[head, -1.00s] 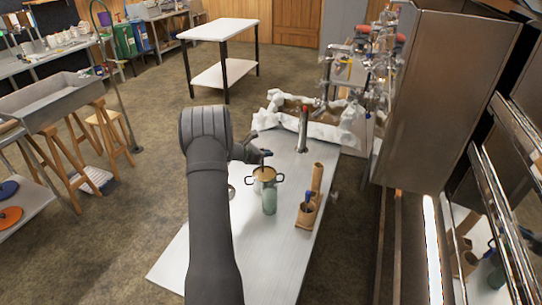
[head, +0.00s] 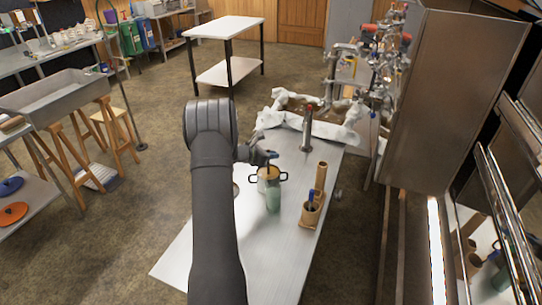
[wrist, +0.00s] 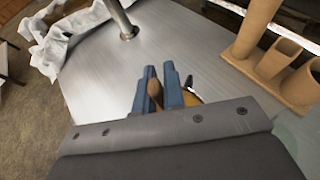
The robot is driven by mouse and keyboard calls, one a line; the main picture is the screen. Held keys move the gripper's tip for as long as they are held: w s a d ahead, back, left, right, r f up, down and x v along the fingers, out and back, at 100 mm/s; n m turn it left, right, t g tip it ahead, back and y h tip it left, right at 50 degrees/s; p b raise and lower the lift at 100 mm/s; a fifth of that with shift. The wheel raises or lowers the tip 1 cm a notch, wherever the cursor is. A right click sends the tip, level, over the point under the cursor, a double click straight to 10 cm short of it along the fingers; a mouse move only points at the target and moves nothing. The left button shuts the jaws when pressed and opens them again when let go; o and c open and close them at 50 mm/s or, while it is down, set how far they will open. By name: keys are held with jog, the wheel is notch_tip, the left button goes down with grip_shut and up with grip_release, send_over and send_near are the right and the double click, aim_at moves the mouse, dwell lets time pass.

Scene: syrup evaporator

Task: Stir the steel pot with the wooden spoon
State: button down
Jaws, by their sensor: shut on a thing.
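The steel pot (head: 268,186) stands on the metal table with a dark handle loop on each side. Its top looks tan, and my gripper (head: 265,157) is right above it, partly covering the opening. In the wrist view, my gripper (wrist: 160,86) is shut on the brown wooden spoon (wrist: 154,90), held between the two blue-grey fingers. The spoon's lower end is hidden, so I cannot tell how deep it sits in the pot. A yellow bit of the pot (wrist: 190,98) shows beside the right finger.
A green bottle (head: 273,201) stands close in front of the pot. To its right is a wooden holder (head: 311,214) with a tall tube and a blue-topped item. A steel post (head: 307,130) and crumpled white cloth (head: 345,133) are behind. The table's front is clear.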

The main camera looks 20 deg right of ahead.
notch_tip(320, 180, up, 10)
jog(key=shift+r, duration=0.2)
dwell(0.8)
dwell(0.5)
